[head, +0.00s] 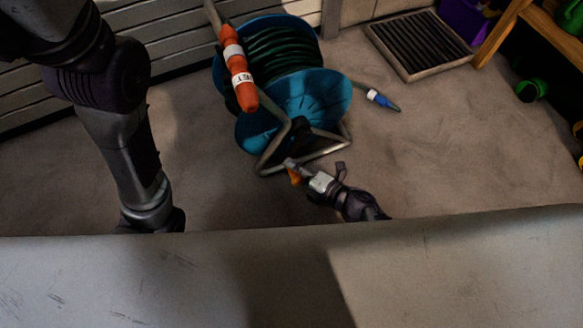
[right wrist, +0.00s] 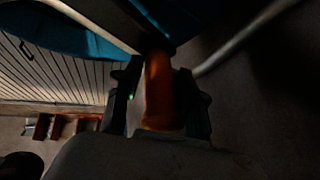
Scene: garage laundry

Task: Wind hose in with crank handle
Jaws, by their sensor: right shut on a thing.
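The hose reel has teal drum discs (head: 312,98) with green hose (head: 280,52) wound between them. It stands on a bent metal tube frame (head: 268,158). A thick orange grip with white bands (head: 240,82) sits on the frame's upper tube. The orange crank handle (head: 295,177) is low at the near side of the reel, mostly covered by my right gripper (head: 314,181). In the right wrist view the crank handle (right wrist: 158,92) lies between both fingers of the right gripper (right wrist: 160,80), which is shut on it. My left arm hangs at the left; its gripper is hidden.
A hose end with a blue fitting (head: 377,98) sticks out right of the reel. A floor drain grate (head: 420,45) lies at the back right. A wooden shelf (head: 510,30) stands at the far right, near a green item (head: 531,90).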

